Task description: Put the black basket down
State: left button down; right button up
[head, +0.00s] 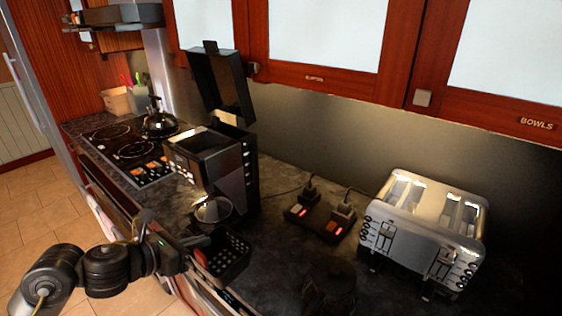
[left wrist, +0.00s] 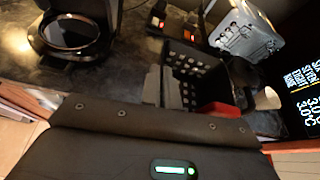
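The black basket (head: 226,256), an open box with rows of holes in its wall, is at the front edge of the dark counter, below the coffee machine. It also shows in the left wrist view (left wrist: 194,72). My left gripper (head: 197,251) reaches in from the left and is at the basket's near left side. It appears shut on the basket's side, though the fingertips are partly hidden. I cannot tell whether the basket's underside touches the counter. My right gripper is not clearly seen in either view.
A power strip (head: 320,219) with plugs and a silver toaster (head: 425,232) stand to the right. A dark object (head: 330,284) is right of the basket.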

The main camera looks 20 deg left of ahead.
aim_at(244, 270)
pick_arm(q)
jog(key=shift+d+m, duration=0.2)
jog(key=shift+m, duration=0.1)
jog(key=d+f+m+g+h, duration=0.1)
jog(key=d, duration=0.1)
jog(key=d+f+m+h+b, duration=0.1)
jog(key=d+f, duration=0.1)
jog(key=d+f+m+g+h+b, duration=0.1)
jog(key=d, duration=0.1)
jog(key=shift+s+f+g+h, duration=0.15)
jog(key=shift+f+g+h, duration=0.15)
jog(key=shift+w+d+f+m+g+h+b, duration=0.4)
jog(key=shift+d+m+b, duration=0.1)
jog(key=shift+d, duration=0.35)
jog(key=shift+w+d+f+m+g+h+b, duration=0.25)
jog(key=shift+d+f+m+g+b, duration=0.15)
jog(key=shift+d, duration=0.5)
jog(key=shift+w+d+f+m+g+h+b, duration=0.35)
jog(key=shift+d+m+b, duration=0.2)
jog(key=shift+d, duration=0.3)
jog(key=shift+d+r, duration=0.1)
jog(key=shift+r, duration=0.05)
